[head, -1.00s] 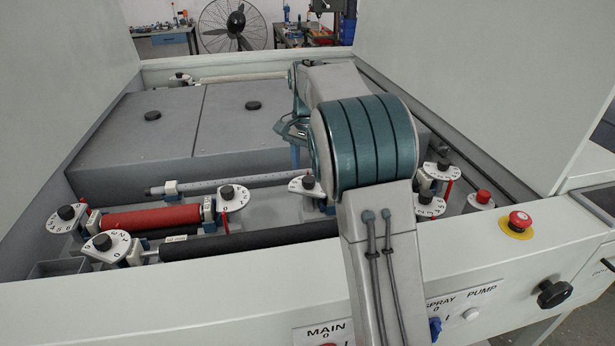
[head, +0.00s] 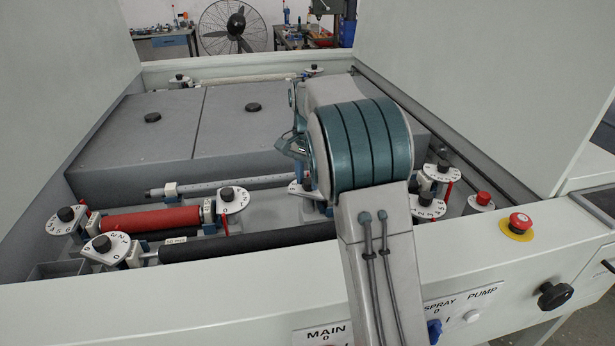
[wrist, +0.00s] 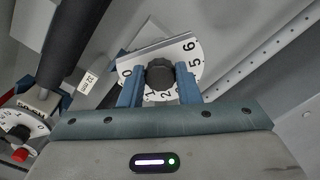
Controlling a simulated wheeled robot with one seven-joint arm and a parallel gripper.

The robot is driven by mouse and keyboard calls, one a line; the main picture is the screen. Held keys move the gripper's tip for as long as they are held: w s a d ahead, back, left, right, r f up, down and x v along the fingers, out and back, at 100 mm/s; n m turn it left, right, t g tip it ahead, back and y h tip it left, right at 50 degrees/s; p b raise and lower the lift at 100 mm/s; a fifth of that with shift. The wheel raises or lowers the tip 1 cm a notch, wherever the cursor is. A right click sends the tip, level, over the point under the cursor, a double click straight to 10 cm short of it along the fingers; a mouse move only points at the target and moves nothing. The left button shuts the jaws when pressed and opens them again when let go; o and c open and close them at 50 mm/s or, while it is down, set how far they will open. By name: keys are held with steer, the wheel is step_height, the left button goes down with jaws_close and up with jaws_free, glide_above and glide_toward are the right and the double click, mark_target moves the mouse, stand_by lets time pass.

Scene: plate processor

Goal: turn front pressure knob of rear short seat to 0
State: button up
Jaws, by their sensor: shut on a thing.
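In the wrist view, my gripper (wrist: 159,84) is shut on a black ribbed knob (wrist: 160,75), with one blue finger on each side. The knob sits on a white numbered dial (wrist: 187,50). On the dial, 0 shows at the left by one finger, 1 and 2 at the near side, and 5 and 6 at the right; 3 and 4 are hidden. In the head view, part of this dial (head: 298,190) shows beside my arm. My arm hides most of the knob and fingers there.
A red roller (head: 150,219) and a black roller (head: 240,242) lie at left, with other dial knobs around them. More dials (head: 427,206) stand right of my arm. Grey covers (head: 140,135) lie behind. A red emergency button (head: 520,221) sits on the front edge.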

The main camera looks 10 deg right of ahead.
steer(key=shift+n, duration=0.3)
steer(key=n+p, duration=0.1)
steer(key=n, duration=0.1)
steer(key=shift+d+r+n, duration=0.1)
steer(key=shift+n, duration=0.2)
steer(key=n+p, duration=0.1)
steer(key=n, duration=0.2)
steer(key=shift+n, duration=0.3)
steer(key=n+p, duration=0.1)
steer(key=n, duration=0.2)
steer(key=shift+d+n, duration=0.1)
steer(key=shift+n, duration=0.2)
steer(key=n+p, duration=0.1)
steer(key=n, duration=0.2)
steer(key=shift+n, duration=0.4)
steer(key=n+p, duration=0.1)
steer(key=n, duration=0.4)
steer(key=shift+w+d, duration=0.1)
steer(key=shift+d, duration=0.05)
steer(key=shift+w+n+p, duration=0.1)
steer(key=shift+n+p, duration=0.65)
steer(key=shift+n, duration=1.65)
steer(key=o, duration=1)
